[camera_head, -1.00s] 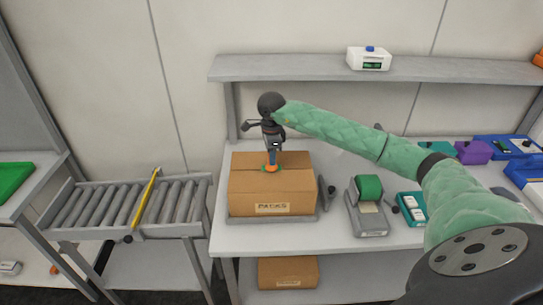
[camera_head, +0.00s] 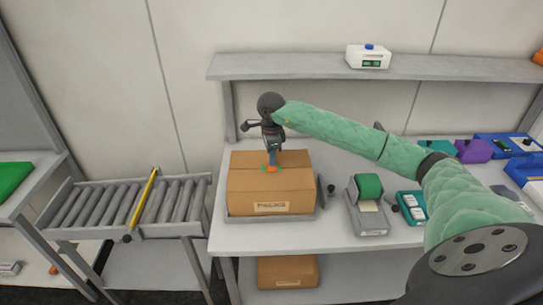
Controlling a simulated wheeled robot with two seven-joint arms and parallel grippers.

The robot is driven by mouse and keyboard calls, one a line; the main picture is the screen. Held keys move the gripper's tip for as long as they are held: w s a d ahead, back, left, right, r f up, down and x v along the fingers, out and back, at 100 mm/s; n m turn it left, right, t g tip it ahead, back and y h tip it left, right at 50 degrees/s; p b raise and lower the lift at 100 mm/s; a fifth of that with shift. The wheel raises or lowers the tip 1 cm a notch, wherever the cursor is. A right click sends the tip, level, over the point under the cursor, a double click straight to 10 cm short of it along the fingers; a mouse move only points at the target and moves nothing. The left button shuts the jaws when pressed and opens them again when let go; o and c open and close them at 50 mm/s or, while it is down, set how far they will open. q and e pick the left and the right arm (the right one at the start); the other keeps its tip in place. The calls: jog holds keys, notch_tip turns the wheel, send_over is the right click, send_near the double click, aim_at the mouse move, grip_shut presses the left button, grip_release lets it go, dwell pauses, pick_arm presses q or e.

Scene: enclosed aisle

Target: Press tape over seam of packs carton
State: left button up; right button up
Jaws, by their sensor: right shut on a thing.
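The packs carton (camera_head: 271,193) is a brown box with a "PACKS" label, standing closed on a grey tray (camera_head: 240,219) on the bench. A seam runs across its top. My right gripper (camera_head: 272,167) points down at the middle of the carton's top, on the seam, and is shut on a small orange thing (camera_head: 272,169). Whether the orange thing is touching the carton is too small to tell. My left gripper is not in view.
A grey dispenser with a green roll (camera_head: 368,188) and a teal box (camera_head: 412,207) stand right of the carton. A roller conveyor (camera_head: 130,208) with a yellow bar is at the left. A shelf (camera_head: 300,69) runs behind. Another carton (camera_head: 288,271) lies below the bench.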

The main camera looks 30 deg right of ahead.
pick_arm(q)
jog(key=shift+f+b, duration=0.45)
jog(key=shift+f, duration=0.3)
pick_arm(e)
jog(key=shift+d+f, duration=0.2)
jog(key=shift+f, duration=0.6)
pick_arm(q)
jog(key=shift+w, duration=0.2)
pick_arm(e)
jog(key=shift+s, duration=0.1)
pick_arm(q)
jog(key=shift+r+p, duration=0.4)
pick_arm(e)
jog(key=shift+a+r, duration=0.15)
jog(key=shift+r, duration=3.4)
